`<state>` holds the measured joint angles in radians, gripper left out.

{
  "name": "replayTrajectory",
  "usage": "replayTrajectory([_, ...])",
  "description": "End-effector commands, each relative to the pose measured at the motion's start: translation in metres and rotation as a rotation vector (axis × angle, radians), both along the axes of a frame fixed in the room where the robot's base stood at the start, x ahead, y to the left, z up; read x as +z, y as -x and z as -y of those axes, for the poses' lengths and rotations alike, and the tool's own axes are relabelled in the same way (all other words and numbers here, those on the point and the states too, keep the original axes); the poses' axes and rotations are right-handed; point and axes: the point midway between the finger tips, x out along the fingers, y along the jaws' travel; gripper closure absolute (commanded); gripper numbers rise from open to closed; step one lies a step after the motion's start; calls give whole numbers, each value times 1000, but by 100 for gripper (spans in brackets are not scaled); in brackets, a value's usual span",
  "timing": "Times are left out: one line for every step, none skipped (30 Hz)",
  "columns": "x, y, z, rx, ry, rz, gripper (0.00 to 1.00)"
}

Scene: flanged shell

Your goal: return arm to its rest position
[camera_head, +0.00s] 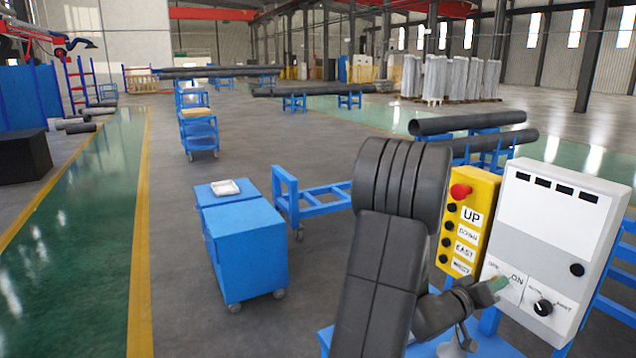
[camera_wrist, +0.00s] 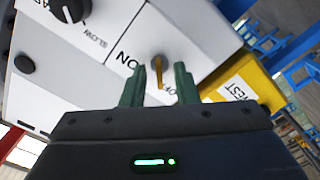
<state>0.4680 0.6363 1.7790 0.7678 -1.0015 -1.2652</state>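My arm reaches from the bottom of the head view to a white control box. My gripper (camera_head: 493,287) is close to the box's lower left, by the ON label. In the wrist view my gripper (camera_wrist: 158,84) has two green fingers, apart and open. A small orange toggle lever (camera_wrist: 158,70) stands between them, with a gap visible on each side. The lever sits between the ON and OFF labels; I cannot tell which way it is set. The control box (camera_head: 555,215) also fills much of the wrist view (camera_wrist: 100,30).
A yellow button box (camera_head: 470,222) marked UP, DOWN, EAST, WEST stands beside the control box. A black knob (camera_head: 543,307) is right of my gripper. A blue cabinet (camera_head: 247,250) and blue pipe stand (camera_head: 325,197) are to the left.

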Motion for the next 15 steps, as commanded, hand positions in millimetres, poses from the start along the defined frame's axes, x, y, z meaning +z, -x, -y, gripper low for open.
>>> replayTrajectory([1, -1, 3, -1, 0, 0, 73])
replayTrajectory([0, -1, 4, 0, -1, 2, 73])
replayTrajectory([0, -1, 3, 1, -4, 10, 73])
replayTrajectory([0, -1, 3, 1, -6, 14, 73])
replayTrajectory([0, -1, 3, 1, -7, 15, 73])
replayTrajectory([0, -1, 3, 0, -8, 16, 73])
replayTrajectory([0, -1, 3, 0, -9, 17, 73])
replayTrajectory([0, -1, 2, 0, -9, 17, 73])
replayTrajectory([0, -1, 2, 0, -9, 17, 73])
replayTrajectory([0, -1, 2, 0, -8, 16, 73])
replayTrajectory([0, -1, 2, 0, -8, 16, 73])
replayTrajectory([0, -1, 2, 1, -8, 16, 73])
replayTrajectory([0, -1, 2, 1, -7, 15, 73])
replayTrajectory([0, -1, 2, 1, -6, 14, 73])
replayTrajectory([0, 0, 0, 1, -4, 9, 73])
